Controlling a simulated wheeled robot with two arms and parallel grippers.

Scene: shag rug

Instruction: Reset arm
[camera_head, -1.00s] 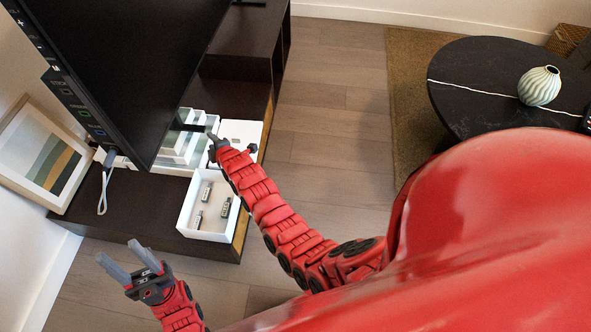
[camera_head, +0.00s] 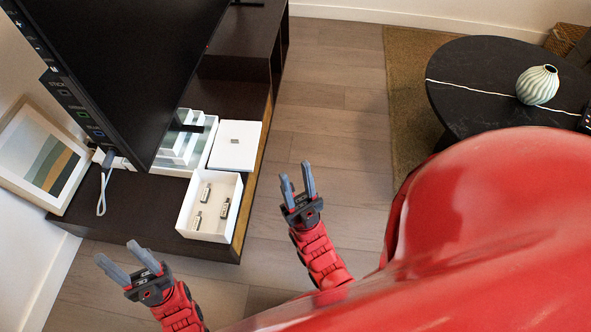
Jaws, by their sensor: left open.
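My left gripper (camera_head: 128,262) is open and empty at the lower left, in front of the dark TV cabinet (camera_head: 130,215) and over the wood floor. My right gripper (camera_head: 298,184) is open and empty, its two grey fingers pointing up the picture. It is to the right of the cabinet, over the wood floor, apart from everything.
A white open box (camera_head: 182,222) with several small grey-and-white items stands on the cabinet near its front corner. A white lid-like box (camera_head: 234,158) with a small grey piece on top is behind it. The TV (camera_head: 130,60) overhangs the cabinet. A round black table (camera_head: 470,90) with a vase (camera_head: 537,85) stands right.

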